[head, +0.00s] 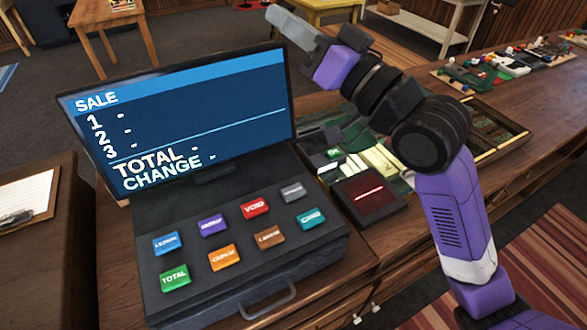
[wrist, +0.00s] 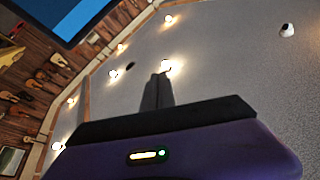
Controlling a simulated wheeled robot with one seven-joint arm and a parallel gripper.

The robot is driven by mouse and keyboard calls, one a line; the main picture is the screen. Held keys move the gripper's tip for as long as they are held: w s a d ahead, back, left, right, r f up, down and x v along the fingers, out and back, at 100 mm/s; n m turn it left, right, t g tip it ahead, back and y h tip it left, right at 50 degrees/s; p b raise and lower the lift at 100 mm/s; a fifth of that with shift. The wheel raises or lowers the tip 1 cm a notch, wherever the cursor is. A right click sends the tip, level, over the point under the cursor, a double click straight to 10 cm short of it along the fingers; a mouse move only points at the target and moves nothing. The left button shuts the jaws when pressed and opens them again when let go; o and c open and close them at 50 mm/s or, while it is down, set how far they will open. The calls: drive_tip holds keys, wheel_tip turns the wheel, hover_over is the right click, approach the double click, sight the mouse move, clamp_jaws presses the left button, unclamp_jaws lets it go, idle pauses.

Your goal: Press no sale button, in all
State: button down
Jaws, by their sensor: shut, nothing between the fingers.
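The cash register (head: 330,235) stands on the counter with two rows of coloured buttons. The top row is blue (head: 167,243), purple (head: 212,224), red VOID (head: 254,207) and grey (head: 292,191). The front row is green TOTAL (head: 174,277), orange (head: 224,257), brown (head: 269,236) and teal (head: 312,218). The grey label is too small to read, and I cannot make out "no sale" on any button. My gripper (head: 274,20) is up beyond the screen's upper right corner, away from the buttons. It is shut and empty, also in the wrist view (wrist: 162,78).
The screen (head: 190,110) rises behind the buttons, showing SALE, TOTAL and CHANGE with dashes. A scanner with a red line (head: 368,194) sits right of the register. Trays of small parts (head: 510,65) lie farther right. A clipboard (head: 25,200) is at left.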

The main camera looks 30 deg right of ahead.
wheel_tip(320, 180, down, 7)
drive_tip(key=n+g+p, duration=0.1)
drive_tip(key=g+p, duration=0.1)
drive_tip(key=g, duration=0.4)
drive_tip(key=m+g+h, duration=0.2)
drive_tip(key=m+g, duration=0.1)
drive_tip(key=g, duration=0.4)
hover_over(298, 192)
wheel_tip(298, 192, down, 13)
drive_tip(key=shift+s, duration=0.1)
wheel_tip(298, 192, down, 9)
drive_tip(key=b, duration=0.6)
drive_tip(key=shift+r, duration=0.15)
idle(0.6)
drive_tip(key=shift+f+b, duration=0.35)
drive_tip(key=shift+b, duration=0.2)
